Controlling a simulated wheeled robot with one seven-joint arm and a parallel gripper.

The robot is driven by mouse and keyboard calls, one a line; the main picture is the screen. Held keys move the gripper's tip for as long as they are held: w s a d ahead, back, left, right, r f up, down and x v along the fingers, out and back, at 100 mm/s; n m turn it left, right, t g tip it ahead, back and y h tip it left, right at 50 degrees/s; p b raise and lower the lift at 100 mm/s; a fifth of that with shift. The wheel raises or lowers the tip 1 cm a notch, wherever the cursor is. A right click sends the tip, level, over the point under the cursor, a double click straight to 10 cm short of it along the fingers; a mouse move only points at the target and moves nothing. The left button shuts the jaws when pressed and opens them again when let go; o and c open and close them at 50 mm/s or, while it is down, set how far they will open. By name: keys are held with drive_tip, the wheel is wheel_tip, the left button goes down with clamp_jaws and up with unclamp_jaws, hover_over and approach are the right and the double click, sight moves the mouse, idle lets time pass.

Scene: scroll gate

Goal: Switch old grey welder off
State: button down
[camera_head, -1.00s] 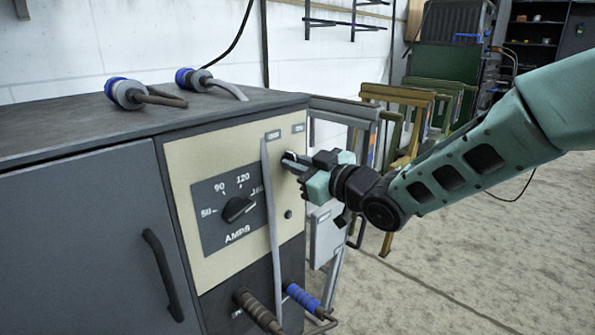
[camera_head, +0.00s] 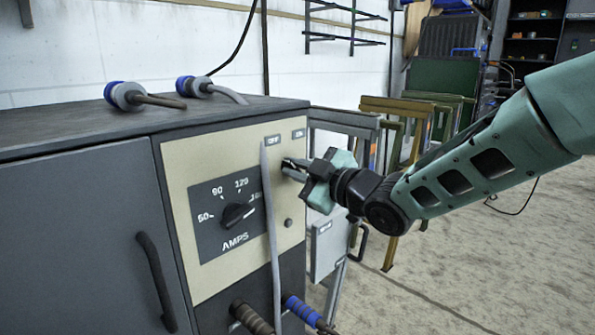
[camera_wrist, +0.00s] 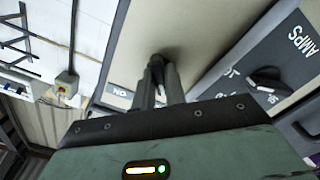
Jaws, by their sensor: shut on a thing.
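The old grey welder (camera_head: 75,215) stands at the left with a beige front panel (camera_head: 205,158). Near the panel's upper right are an OFF label (camera_head: 273,140) and an ON label (camera_head: 299,133). My gripper (camera_head: 293,167) reaches in from the right, just below these labels. Its fingers are shut on a small dark switch (camera_wrist: 157,67), seen in the wrist view. The fingers hide most of the switch, so I cannot tell its exact setting. In the wrist view the ON label (camera_wrist: 119,92) lies left of my fingers.
A grey cable (camera_head: 271,220) hangs down the panel just left of my gripper. An AMPS dial (camera_head: 237,214) sits left of it. Two blue-ringed plugs lie on top. Cable grips (camera_head: 297,308) stick out below. Metal frames (camera_head: 400,105) stand behind; the floor at right is open.

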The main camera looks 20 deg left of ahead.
drive_tip(key=shift+f, duration=0.1)
drive_tip(key=c, duration=1.5)
unclamp_jaws()
drive_tip(key=shift+o, duration=0.2)
drive_tip(key=p+v, duration=0.3)
drive_tip(key=v, duration=1.4)
drive_tip(key=shift+d+p, duration=0.25)
drive_tip(key=shift+p, duration=0.1)
drive_tip(key=shift+s, duration=0.15)
